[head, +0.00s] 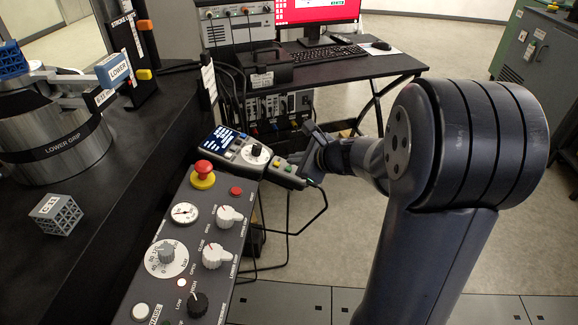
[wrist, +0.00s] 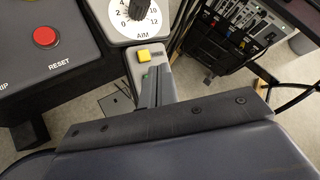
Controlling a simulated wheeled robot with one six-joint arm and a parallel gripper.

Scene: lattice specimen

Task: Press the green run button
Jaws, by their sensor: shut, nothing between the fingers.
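A grey handset (head: 240,147) with a lit blue screen and a dial stands at the far end of the control panel. A narrow arm of it holds a yellow button (head: 277,162) and a small green button (head: 289,168). My gripper (head: 302,160) is shut and empty, its tip right over or against the outer end of that arm. In the wrist view the shut fingers (wrist: 155,86) lie just below the yellow button (wrist: 144,56). A sliver of green (wrist: 147,74) shows beside the fingers; most of the green button is hidden. I cannot tell whether they touch.
A red emergency knob (head: 204,169) and several dials stand on the control panel (head: 208,268). A red reset button (wrist: 45,37) is left of the handset. A desk (head: 350,68) with monitor and keyboard stands behind. A lattice cube (head: 58,214) lies on the black bench.

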